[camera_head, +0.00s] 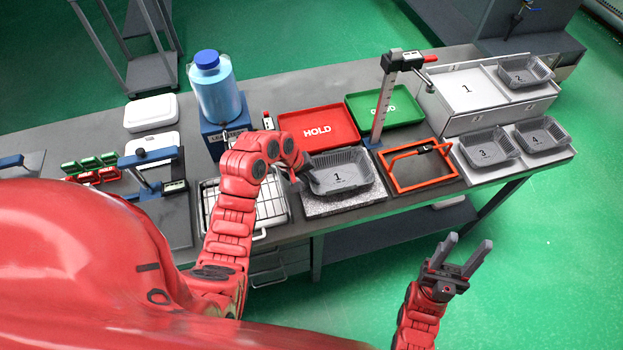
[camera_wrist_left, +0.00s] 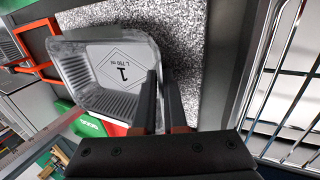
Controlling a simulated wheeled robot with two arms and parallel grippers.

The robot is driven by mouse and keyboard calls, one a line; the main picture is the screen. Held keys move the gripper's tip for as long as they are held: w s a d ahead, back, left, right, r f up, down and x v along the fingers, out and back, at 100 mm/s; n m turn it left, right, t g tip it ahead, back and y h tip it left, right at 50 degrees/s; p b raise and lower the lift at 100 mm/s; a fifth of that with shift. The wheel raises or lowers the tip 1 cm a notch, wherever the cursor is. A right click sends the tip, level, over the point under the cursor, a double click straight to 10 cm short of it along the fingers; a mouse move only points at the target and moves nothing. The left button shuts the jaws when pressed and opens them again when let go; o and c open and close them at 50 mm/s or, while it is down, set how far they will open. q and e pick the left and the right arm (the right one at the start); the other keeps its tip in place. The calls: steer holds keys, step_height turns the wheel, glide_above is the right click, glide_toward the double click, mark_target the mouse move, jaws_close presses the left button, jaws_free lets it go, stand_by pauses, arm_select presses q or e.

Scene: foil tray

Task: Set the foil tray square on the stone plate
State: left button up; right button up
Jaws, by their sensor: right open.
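The grey foil tray (camera_head: 341,184), marked 1, is over the speckled stone plate (camera_head: 345,205) in the head view. The plate shows bare along the tray's left and front sides. In the left wrist view the tray (camera_wrist_left: 88,70) covers one side of the plate (camera_wrist_left: 188,50), and a wide strip of plate is bare at right. My left gripper (camera_head: 301,177) is at the tray's left wall, its fingers (camera_wrist_left: 160,78) close together on the rim. Whether the tray's base touches the plate is unclear. My right gripper (camera_head: 466,257) is open and empty, in front of the table.
An orange frame (camera_head: 400,188) stands right of the plate, with a post (camera_head: 383,105) behind it. Red HOLD (camera_head: 290,128) and green (camera_head: 412,109) trays lie behind. A wire rack (camera_head: 273,220) is at left. More foil trays (camera_head: 487,149) sit at right.

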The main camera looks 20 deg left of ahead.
arm_select(q)
steer(key=o, duration=0.4)
steer(key=shift+r, duration=0.1)
